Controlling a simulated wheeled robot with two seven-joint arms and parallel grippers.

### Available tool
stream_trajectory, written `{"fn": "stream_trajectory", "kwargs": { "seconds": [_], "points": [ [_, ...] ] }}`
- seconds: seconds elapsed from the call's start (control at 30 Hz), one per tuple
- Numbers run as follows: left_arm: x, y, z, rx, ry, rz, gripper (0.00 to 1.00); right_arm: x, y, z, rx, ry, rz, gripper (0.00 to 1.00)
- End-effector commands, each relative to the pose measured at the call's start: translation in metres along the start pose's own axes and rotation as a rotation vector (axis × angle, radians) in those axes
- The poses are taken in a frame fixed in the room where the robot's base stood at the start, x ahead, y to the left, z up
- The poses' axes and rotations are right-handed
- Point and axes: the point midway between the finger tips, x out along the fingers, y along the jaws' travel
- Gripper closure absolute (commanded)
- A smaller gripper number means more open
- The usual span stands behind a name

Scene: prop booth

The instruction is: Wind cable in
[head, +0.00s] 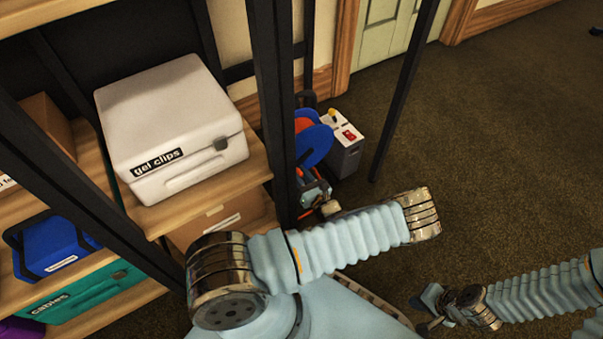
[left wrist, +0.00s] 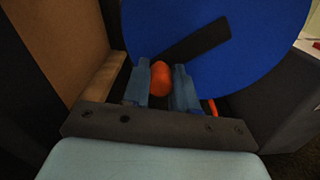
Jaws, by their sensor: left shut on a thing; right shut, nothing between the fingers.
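The cable reel shows a blue disc (head: 316,148) with orange behind it, low on the floor behind a dark shelf post in the head view. In the left wrist view the blue disc (left wrist: 265,45) fills the upper right, with a dark bar across it. My left gripper (head: 318,193) is beside the reel, partly hidden by my arm and the post. In the left wrist view its fingers (left wrist: 161,85) are shut on an orange knob (left wrist: 160,76). A short piece of orange (left wrist: 212,108) shows below the disc. My right gripper (head: 428,312) is shut and empty at lower right.
A grey box (head: 346,158) with a red switch stands right of the reel. The shelf at left holds a white "gel clips" case (head: 165,115), a blue case (head: 55,247) and a teal "cables" case (head: 90,292). Dark posts stand close by. Carpet (head: 490,130) at right is clear.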

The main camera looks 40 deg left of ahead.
Motion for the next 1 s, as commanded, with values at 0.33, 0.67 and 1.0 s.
{"fn": "stream_trajectory", "kwargs": {
  "seconds": [0.33,0.67,1.0],
  "points": [
    [0.000,0.000,0.000,-0.003,0.000,0.000,0.47,0.000,0.000,0.000,0.000,0.000,0.000,1.00],
    [-0.009,-0.001,0.000,-0.004,0.001,-0.002,0.47,-0.001,0.000,0.000,0.000,0.000,0.000,1.00],
    [-0.086,-0.001,0.000,-0.003,0.001,-0.004,0.47,-0.006,-0.002,0.000,0.000,0.000,0.001,1.00]
  ]
}}
